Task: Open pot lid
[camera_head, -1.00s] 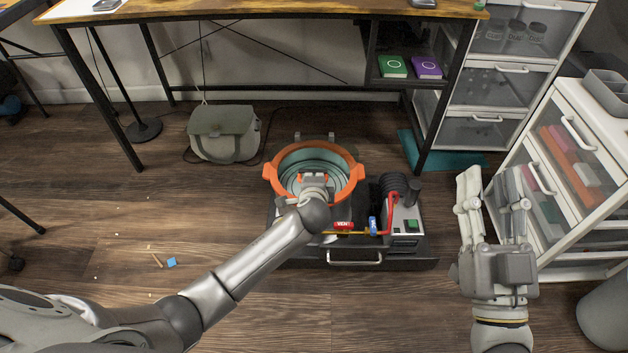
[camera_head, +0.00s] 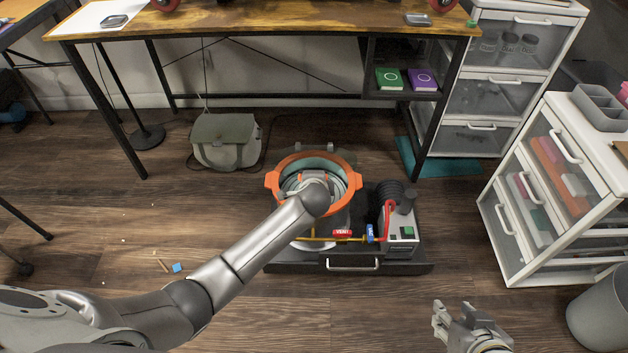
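The pot is a round vessel with a thick orange rim (camera_head: 355,181) and side lugs, standing on a dark pull-out base below the desk. Looking in from above, I see a pale teal inner wall (camera_head: 318,164) and grey rings lower down. I cannot make out a separate lid; a clear one could be there. My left arm reaches over the front rim, and my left gripper (camera_head: 316,183) is over or in the pot's middle, mostly hidden by its own wrist. My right gripper (camera_head: 455,312) is at the bottom, right of centre, fingers apart and empty, away from the pot.
A pump with a green switch (camera_head: 407,231) stands right of the pot, with a red hose and a red tag (camera_head: 342,232). The base has a front handle (camera_head: 352,267). A grey bag (camera_head: 226,141) lies left; a drawer cabinet (camera_head: 550,190) stands right. Floor in front is mostly clear.

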